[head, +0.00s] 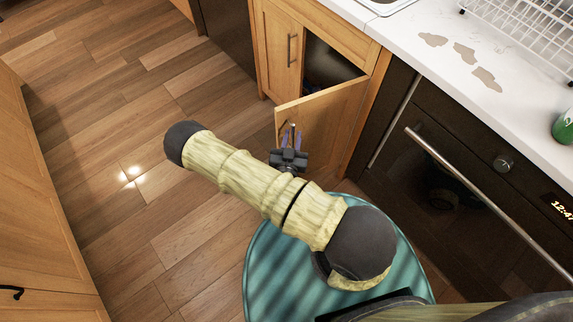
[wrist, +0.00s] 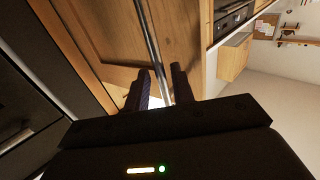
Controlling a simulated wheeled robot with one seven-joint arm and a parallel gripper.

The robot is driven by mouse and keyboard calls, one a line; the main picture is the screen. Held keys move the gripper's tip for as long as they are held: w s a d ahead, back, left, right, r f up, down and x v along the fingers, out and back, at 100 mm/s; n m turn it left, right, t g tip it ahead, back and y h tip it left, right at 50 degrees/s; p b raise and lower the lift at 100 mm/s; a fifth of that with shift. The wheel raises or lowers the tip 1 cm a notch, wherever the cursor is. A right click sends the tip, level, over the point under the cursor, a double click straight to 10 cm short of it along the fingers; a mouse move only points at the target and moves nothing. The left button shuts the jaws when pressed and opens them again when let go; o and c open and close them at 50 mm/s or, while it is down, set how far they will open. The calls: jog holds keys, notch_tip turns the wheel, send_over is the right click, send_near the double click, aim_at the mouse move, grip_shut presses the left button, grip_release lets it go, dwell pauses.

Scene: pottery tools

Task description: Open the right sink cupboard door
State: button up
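The right sink cupboard door (head: 325,115) is partly open. Its left edge stands out from the cabinet, and its hinge side is at the right. A dark gap above it shows the cupboard's inside. My gripper (head: 292,137) is at the outer face of the door near its free edge. In the wrist view the long metal door handle (wrist: 151,45) runs between the fingers of my gripper (wrist: 163,88), which are close around it. The wooden door panel (wrist: 105,45) fills the upper left there. The handle is mostly hidden by my gripper in the head view.
The left cupboard door (head: 278,50) is shut. A black oven (head: 460,185) with a long bar handle stands right of the cupboard. A white counter (head: 425,30) with a dish rack (head: 525,25) is above. Wooden floor (head: 140,110) at left is clear.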

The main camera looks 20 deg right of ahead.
jog(key=v, duration=1.6)
